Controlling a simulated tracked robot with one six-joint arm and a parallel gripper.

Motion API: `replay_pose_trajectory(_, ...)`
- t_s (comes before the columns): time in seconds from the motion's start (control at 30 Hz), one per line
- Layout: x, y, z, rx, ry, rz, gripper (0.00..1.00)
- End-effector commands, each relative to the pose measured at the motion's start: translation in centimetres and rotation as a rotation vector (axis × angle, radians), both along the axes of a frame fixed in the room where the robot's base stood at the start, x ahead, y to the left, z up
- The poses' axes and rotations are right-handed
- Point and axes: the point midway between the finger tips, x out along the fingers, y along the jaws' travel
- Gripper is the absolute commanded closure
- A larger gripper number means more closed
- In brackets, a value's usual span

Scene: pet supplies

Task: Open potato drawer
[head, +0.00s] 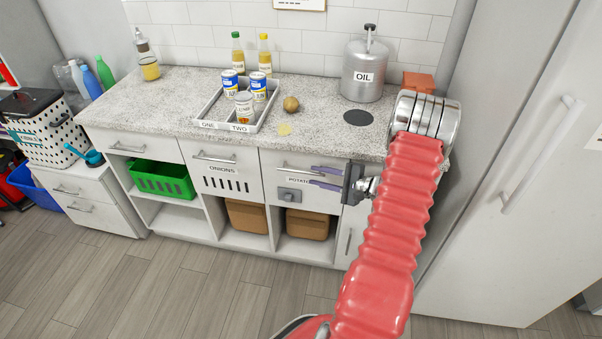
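The potato drawer (273,182) is a white front under the counter, with a partly hidden label starting "POTATO". It looks shut. Its metal bar handle (292,167) runs across the upper part of the front. My gripper (311,175) is in front of the drawer's right side, reaching in from the right. Its two purple-grey fingers are apart, with nothing seen between them. The upper finger overlaps the right end of the handle in the picture; I cannot tell whether they touch. The fingers cover part of the label.
The onions drawer (219,163) is directly left. A grey box-like fitting (289,195) sits low on the potato drawer front. The counter (180,92) holds a tray, bottles and an oil canister (365,72). Floor (190,285) in front is clear.

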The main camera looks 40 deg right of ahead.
Motion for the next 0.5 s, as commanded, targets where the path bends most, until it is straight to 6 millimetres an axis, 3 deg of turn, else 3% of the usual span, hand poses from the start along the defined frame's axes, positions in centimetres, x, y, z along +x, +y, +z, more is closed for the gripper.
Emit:
replay_pose_trajectory(0.3,4.6,1.6,-1.1,0.001,0.0,0.002,0.72)
replay_pose_trajectory(0.5,6.2,2.1,-1.5,0.001,0.001,0.0,0.72)
